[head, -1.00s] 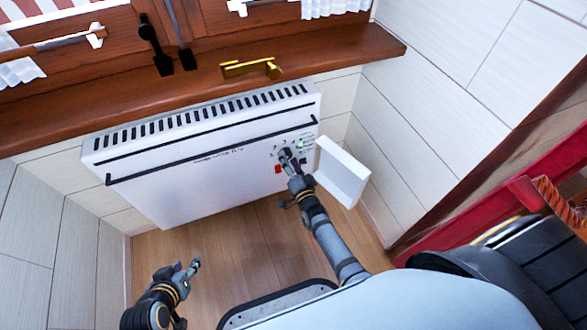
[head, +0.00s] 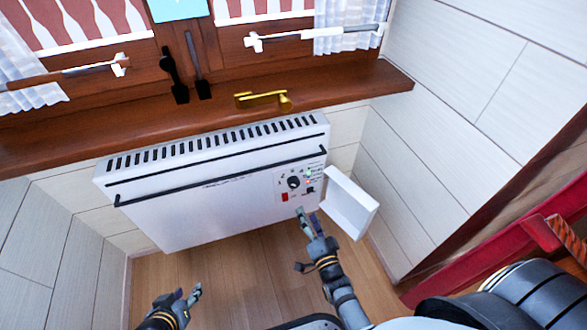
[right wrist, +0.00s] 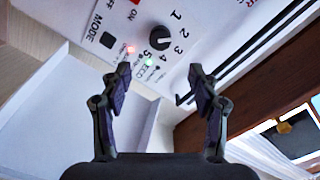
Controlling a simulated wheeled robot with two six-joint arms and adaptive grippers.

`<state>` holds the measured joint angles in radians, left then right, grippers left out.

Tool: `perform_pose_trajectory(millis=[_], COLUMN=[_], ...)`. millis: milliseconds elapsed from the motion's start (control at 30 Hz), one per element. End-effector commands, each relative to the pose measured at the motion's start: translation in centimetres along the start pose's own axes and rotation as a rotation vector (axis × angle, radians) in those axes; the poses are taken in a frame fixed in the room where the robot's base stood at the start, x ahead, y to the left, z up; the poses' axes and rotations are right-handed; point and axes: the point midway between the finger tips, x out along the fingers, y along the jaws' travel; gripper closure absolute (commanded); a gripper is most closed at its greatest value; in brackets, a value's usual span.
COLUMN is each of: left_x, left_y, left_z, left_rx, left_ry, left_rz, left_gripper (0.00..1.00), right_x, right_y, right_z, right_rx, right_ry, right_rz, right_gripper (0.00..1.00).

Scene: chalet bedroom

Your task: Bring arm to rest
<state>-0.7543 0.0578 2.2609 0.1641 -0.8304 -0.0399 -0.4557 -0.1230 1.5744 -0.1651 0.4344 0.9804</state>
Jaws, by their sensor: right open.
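My right gripper (head: 309,217) is open and empty, just in front of and below the heater's control panel (head: 300,182). In the right wrist view its two fingers (right wrist: 152,84) are spread apart, with the panel beyond them. The panel has a black dial (right wrist: 160,38) numbered around its edge, a red switch (right wrist: 119,12), a black mode button (right wrist: 107,40) and small red and green lights. My left gripper (head: 184,298) is low at the bottom left, apart from the heater; its fingers are too small to judge.
The white wall heater (head: 180,205) hangs under a wooden window sill (head: 60,135). Its white cover flap (head: 350,205) stands open right of my right gripper. Dark and brass handles are near the sill. A red-framed piece (head: 470,250) is at the right. Wooden floor is free below.

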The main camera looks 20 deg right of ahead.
Motion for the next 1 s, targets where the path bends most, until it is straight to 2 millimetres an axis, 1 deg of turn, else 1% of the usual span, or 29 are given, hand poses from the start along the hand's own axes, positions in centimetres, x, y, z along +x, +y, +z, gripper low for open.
perform_pose_trajectory(millis=[200,267,367,500,633,767,967,1000], left_x=[0.0,0.0,0.0,0.0,0.0,0.0,0.0,-0.4], left_y=[0.0,0.0,0.0,0.0,0.0,0.0,0.0,-0.2], left_z=[0.0,0.0,0.0,0.0,0.0,0.0,0.0,-0.1], left_rx=[0.0,0.0,0.0,0.0,0.0,0.0,0.0,-0.001], left_ry=[0.0,0.0,0.0,0.0,0.0,0.0,0.0,-0.017], left_rz=[0.0,0.0,0.0,0.0,0.0,0.0,0.0,-0.006], left_gripper=[0.6,0.6,0.6,0.6,0.6,0.6,0.6,0.6], right_x=[-0.1,-0.3,-1.4,-3.7,-6.0,-8.2,-12.1,-12.1], right_y=[0.3,0.9,2.5,3.6,3.6,3.2,1.8,1.8], right_z=[-0.2,-0.7,-1.6,-2.1,-2.0,-1.9,-1.6,-1.9], right_rx=[-0.027,-0.082,-0.236,-0.43,-0.56,-0.67,-0.817,-0.814], right_ry=[-0.01,-0.036,-0.133,-0.314,-0.471,-0.622,-0.852,-0.861], right_rz=[0.021,0.069,0.188,0.305,0.351,0.361,0.328,0.342], right_gripper=[0.39,0.39,0.39,0.39,0.39,0.39,0.39,0.39])
